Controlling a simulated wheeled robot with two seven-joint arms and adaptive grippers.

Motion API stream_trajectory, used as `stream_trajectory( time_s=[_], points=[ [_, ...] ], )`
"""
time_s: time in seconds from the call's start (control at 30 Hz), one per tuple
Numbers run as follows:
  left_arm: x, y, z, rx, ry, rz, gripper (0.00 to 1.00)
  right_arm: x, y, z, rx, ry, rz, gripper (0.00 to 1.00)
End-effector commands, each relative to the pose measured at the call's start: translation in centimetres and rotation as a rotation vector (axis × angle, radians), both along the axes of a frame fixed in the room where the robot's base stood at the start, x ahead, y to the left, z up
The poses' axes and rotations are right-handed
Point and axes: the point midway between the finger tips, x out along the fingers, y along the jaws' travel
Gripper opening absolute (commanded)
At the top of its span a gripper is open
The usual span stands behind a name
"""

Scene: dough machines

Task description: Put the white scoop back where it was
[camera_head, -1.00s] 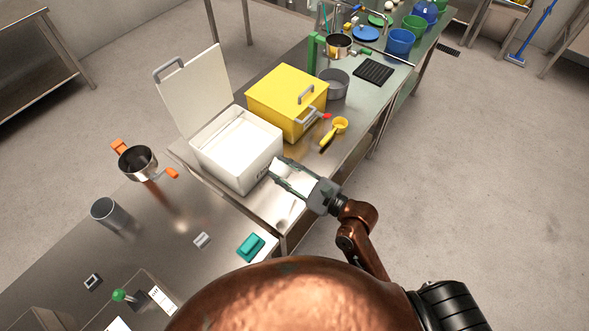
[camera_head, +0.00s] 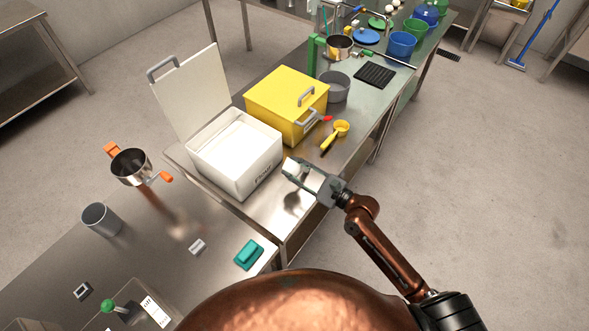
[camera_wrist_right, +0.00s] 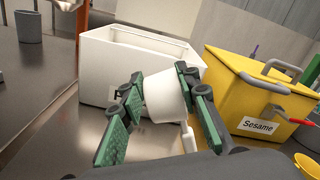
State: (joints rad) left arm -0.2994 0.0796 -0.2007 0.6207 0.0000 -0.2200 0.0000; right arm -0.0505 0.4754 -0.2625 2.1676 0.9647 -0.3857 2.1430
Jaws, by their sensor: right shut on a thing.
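The white scoop (camera_wrist_right: 165,97) is between the green-padded fingers of my right gripper (camera_wrist_right: 158,110), which is shut on it. In the head view the scoop (camera_head: 292,166) shows small and white at the tips of my right gripper (camera_head: 303,176). It is held above the steel table, just right of the open white bin (camera_head: 222,178). The bin's lid (camera_head: 192,92) stands raised behind it. In the right wrist view the bin (camera_wrist_right: 95,65) is behind the scoop, and its label is partly hidden. My left gripper is not in view.
A closed yellow bin (camera_head: 275,98) labelled Sesame stands beside the white bin. A yellow scoop (camera_head: 336,137) lies to its right. A teal object (camera_head: 249,254), a grey cup (camera_head: 102,220) and an orange-handled pot (camera_head: 131,166) are on the nearer table.

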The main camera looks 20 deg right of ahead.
Motion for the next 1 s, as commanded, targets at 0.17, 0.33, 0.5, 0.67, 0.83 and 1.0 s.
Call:
stream_trajectory(
  time_s=[0.17,0.33,0.5,0.67,0.83,1.0],
  points=[
    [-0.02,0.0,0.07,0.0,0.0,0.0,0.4,0.0,0.02,0.2,0.001,-0.002,0.0,0.0],
    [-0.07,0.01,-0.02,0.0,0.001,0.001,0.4,-0.02,0.03,-0.19,0.0,-0.001,0.001,0.3],
    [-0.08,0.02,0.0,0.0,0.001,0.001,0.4,-0.02,0.04,-0.13,0.0,-0.001,0.001,0.42],
    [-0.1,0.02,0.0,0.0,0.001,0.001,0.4,-0.02,0.04,-0.12,0.0,-0.001,0.001,0.47],
    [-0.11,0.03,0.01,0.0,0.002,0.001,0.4,-0.01,0.05,-0.08,0.0,-0.001,0.001,0.47],
    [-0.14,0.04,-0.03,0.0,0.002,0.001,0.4,-0.73,-0.61,0.03,-0.001,0.0,-0.001,0.47]
  ],
)
